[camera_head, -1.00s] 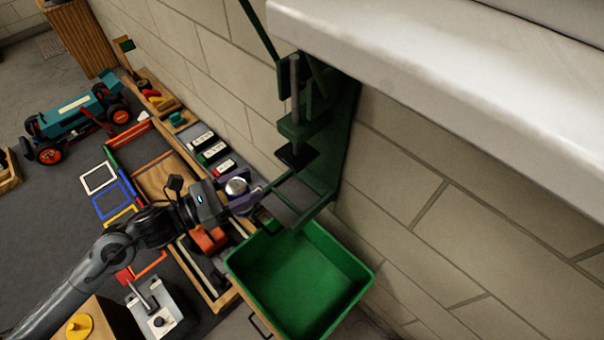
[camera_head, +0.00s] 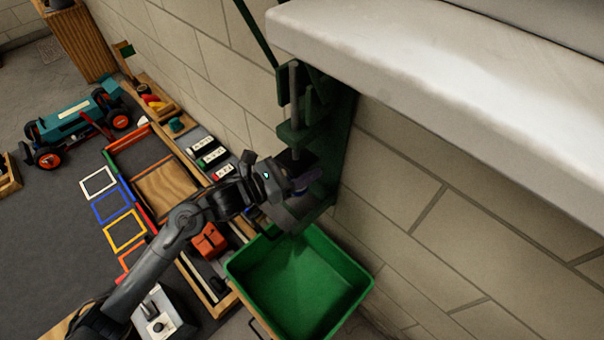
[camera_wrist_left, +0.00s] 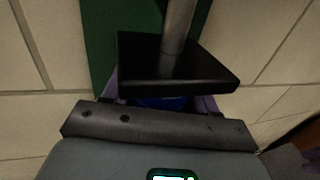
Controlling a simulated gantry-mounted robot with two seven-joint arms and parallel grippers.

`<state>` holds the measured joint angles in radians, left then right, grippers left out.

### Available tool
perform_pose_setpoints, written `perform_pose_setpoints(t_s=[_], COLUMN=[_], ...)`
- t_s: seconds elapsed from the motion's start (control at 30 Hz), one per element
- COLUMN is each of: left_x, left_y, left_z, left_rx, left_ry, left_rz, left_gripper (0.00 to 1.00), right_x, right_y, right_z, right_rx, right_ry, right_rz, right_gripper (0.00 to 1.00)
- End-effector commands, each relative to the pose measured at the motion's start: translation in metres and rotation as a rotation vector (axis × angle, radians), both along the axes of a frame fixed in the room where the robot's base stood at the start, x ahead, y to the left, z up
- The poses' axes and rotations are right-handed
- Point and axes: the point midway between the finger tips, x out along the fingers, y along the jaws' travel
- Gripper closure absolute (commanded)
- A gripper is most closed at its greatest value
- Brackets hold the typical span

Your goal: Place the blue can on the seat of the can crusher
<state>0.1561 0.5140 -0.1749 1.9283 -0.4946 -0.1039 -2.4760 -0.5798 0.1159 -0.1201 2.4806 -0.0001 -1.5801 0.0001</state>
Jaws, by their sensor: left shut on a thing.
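In the left wrist view a strip of the blue can (camera_wrist_left: 165,103) shows between the fingers, below the black plate (camera_wrist_left: 178,68). The rest of the can is hidden, and I cannot tell whether it touches the seat.
A green bin (camera_head: 300,280) stands open below the crusher. A white shelf (camera_head: 440,70) juts out at the upper right. Trays, coloured frames and a teal toy car (camera_head: 75,120) lie to the left.

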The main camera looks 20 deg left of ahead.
Motion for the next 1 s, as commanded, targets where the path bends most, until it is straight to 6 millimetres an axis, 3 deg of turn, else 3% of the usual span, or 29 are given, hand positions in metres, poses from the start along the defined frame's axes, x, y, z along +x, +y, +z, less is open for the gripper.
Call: perform_pose_setpoints(t_s=[0.03, 0.23, 0.73, 0.77, 0.9, 1.0], left_x=[0.000, -0.001, -0.001, -0.001, -0.001, -0.001], left_y=[0.001, 0.001, 0.002, 0.002, 0.002, 0.002], left_z=[-0.011, -0.032, -0.039, -0.038, -0.037, -0.037], left_rx=[-0.002, -0.002, 0.001, 0.001, 0.000, 0.000], left_ry=[0.005, 0.003, -0.001, -0.001, 0.000, 0.000], left_rz=[0.002, 0.002, 0.001, 0.001, 0.002, 0.002], left_gripper=[0.70, 0.70, 0.70, 0.39, 0.18, 0.17], right_x=[0.000, 0.000, 0.000, 0.000, 0.000, 0.000], right_y=[0.000, 0.000, -0.002, -0.002, -0.002, -0.002], right_z=[-0.002, -0.003, -0.010, -0.008, -0.008, -0.008], right_rx=[0.001, 0.001, -0.009, -0.010, -0.010, -0.009], right_ry=[0.001, 0.000, 0.001, 0.001, 0.002, 0.002], right_rz=[-0.001, -0.001, 0.005, 0.006, 0.006, 0.006], right_gripper=[0.57, 0.57, 0.57, 0.57, 0.57, 0.57])
